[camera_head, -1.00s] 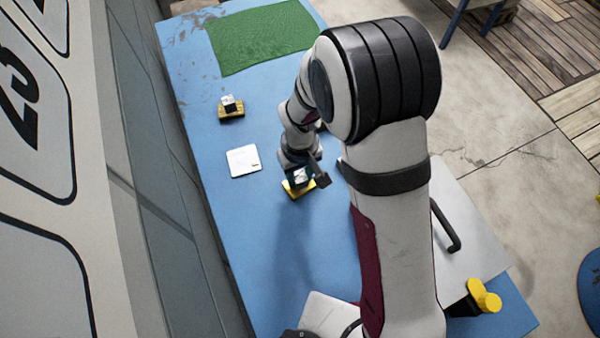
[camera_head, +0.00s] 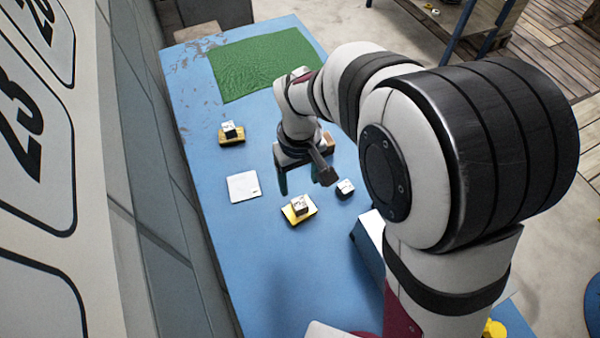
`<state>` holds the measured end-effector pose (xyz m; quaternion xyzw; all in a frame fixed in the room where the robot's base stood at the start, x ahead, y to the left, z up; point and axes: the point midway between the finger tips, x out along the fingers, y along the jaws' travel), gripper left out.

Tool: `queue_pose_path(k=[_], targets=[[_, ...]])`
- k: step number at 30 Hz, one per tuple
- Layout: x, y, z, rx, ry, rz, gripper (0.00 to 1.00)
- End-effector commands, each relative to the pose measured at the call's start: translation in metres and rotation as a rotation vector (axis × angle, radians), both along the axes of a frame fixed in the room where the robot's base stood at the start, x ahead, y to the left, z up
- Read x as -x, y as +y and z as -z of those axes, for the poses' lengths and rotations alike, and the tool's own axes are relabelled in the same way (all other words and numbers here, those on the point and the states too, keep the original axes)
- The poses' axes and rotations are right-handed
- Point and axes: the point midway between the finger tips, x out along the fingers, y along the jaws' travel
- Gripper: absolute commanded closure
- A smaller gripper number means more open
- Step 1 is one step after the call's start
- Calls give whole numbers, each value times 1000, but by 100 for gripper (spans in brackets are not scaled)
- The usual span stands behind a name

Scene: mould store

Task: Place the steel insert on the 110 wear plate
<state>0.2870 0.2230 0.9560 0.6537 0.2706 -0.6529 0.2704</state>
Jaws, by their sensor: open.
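A small silvery-white block (camera_head: 300,204), which looks like a steel insert, rests on a yellow plate (camera_head: 297,218) near the middle of the blue table. A similar block (camera_head: 229,127) sits on another yellow plate (camera_head: 232,139) farther back on the left. A third block (camera_head: 345,187) lies to the right, directly on the table. Numbers on the plates are too small to read, so I cannot tell which is the 110 wear plate. My gripper (camera_head: 299,183) is open and empty, above and just behind the middle plate, apart from its block.
A flat white square (camera_head: 243,186) lies left of the middle plate. A green mat (camera_head: 264,64) covers the far end of the blue table (camera_head: 250,255). A brownish block (camera_head: 328,142) is partly hidden behind my wrist. The front left of the table is clear.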

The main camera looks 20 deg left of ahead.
Motion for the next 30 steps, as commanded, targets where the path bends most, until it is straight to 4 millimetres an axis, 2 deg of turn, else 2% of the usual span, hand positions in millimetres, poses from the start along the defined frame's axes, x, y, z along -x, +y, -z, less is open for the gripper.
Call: queue_pose_path(k=[3,7,9,11,13,15,18,21,22,25,30], targets=[[0,0,-13,-1,-1,-1,31],[0,-1,-17,1,1,1,31],[1,-13,-25,-4,1,53,31],[7,-42,-43,-15,8,181,31],[27,-91,-68,-34,24,414,31],[60,-135,-86,-56,50,668,31],[111,-173,-96,-89,83,987,31],[146,-186,-94,-114,108,1193,31],[152,-188,-93,-118,115,1228,31],[159,-189,-92,-124,123,1274,31],[159,-189,-92,-123,122,1270,31]])
